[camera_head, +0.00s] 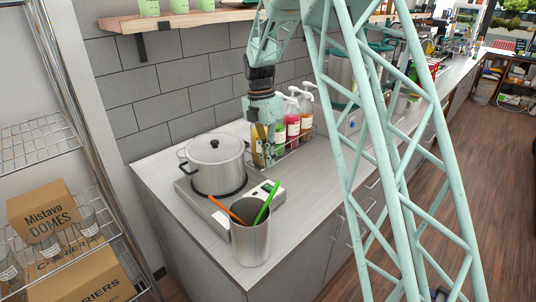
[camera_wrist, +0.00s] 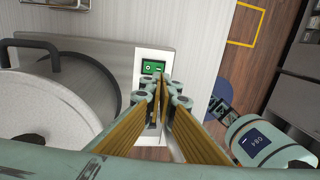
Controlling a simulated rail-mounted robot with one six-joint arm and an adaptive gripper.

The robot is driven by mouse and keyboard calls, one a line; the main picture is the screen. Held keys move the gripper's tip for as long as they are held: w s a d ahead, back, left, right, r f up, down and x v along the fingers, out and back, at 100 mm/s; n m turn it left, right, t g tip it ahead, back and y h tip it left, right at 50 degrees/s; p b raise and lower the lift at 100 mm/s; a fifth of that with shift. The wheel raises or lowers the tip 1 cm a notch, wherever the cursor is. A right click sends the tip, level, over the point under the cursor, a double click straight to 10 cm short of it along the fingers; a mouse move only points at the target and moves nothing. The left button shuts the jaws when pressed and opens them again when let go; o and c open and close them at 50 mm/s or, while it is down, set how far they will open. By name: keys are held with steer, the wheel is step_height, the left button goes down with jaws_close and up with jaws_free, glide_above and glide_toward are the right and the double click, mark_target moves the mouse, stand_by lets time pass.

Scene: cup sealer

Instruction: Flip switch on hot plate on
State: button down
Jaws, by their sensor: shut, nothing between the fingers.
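The hot plate (camera_head: 196,201) is a flat pale unit on the counter with a lidded silver pot (camera_head: 215,165) on it. Its white control panel is at its right end. In the wrist view a green rocker switch (camera_wrist: 153,67) with white marks sits on that panel; I cannot tell which way it is set. The switch is small and unclear in the head view. My gripper (camera_head: 260,160) points down above the counter, behind the panel in the head view. In the wrist view its fingertips (camera_wrist: 160,92) are together and empty, just below the switch in the picture; contact cannot be told.
A metal cup (camera_head: 251,238) with an orange and a green utensil stands in front of the panel. Pump bottles (camera_head: 293,120) stand in a rack behind my gripper. The large pot (camera_wrist: 35,110) fills the left of the wrist view.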

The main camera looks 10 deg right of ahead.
mark_target(271, 188)
steer(key=shift+s+d+f, duration=0.1)
steer(key=shift+s+f, duration=0.1)
steer(key=shift+f, duration=1.35)
steer(key=shift+s+d+f, duration=0.15)
steer(key=shift+f, duration=1.35)
steer(key=shift+s+d+f, duration=0.1)
steer(key=shift+s+f, duration=0.1)
steer(key=shift+f, duration=1.35)
steer(key=shift+a, duration=0.15)
